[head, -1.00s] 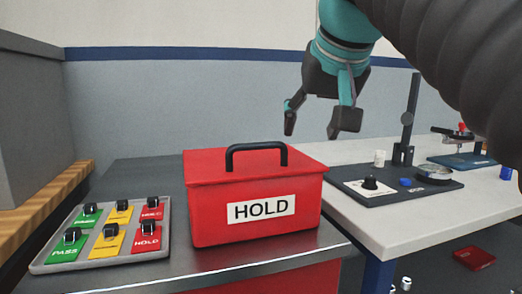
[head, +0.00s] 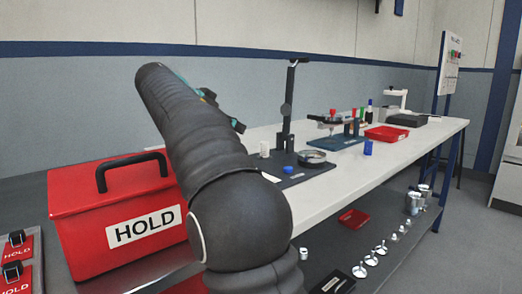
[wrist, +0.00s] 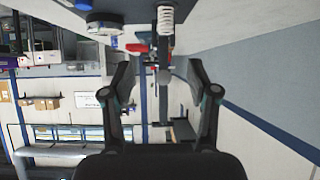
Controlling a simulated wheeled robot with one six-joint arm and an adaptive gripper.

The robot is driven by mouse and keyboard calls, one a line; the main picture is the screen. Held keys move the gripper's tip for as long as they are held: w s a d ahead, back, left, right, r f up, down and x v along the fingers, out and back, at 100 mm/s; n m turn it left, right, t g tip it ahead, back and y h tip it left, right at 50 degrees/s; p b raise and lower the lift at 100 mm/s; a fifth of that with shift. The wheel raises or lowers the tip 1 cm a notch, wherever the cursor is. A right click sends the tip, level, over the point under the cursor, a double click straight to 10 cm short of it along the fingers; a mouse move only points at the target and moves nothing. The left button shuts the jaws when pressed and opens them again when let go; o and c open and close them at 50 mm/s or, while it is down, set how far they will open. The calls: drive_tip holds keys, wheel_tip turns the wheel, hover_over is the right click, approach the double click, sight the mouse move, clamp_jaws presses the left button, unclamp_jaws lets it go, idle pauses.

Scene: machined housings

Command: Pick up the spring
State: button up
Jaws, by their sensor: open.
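The spring (wrist: 165,18) shows as a white coil at the top edge of the wrist view, in line with the gap between my fingers. It is beyond the fingertips and not between them. In the head view a small white upright piece (head: 264,148), which looks like the same spring, stands at the left end of the dark fixture board on the white bench. My gripper (wrist: 160,78) is open and empty in the wrist view. In the head view my arm hides most of the gripper; only a bit of it (head: 236,123) shows.
A red HOLD box (head: 85,215) stands at the left. The dark board (head: 310,173) also bears a post (head: 289,100), a blue cap (head: 288,169) and a round metal dish (head: 312,157). A blue cylinder (head: 368,147) and red tray (head: 388,132) lie farther along the bench.

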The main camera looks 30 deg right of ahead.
sight(262, 143)
drive_tip(key=shift+m+h, duration=0.3)
drive_tip(key=x, duration=0.6)
drive_tip(key=w+x, duration=0.1)
drive_tip(key=x, duration=0.2)
drive_tip(key=shift+x, duration=2.7)
drive_tip(key=shift+a+f, duration=0.1)
drive_tip(key=shift+f, duration=0.05)
clamp_jaws()
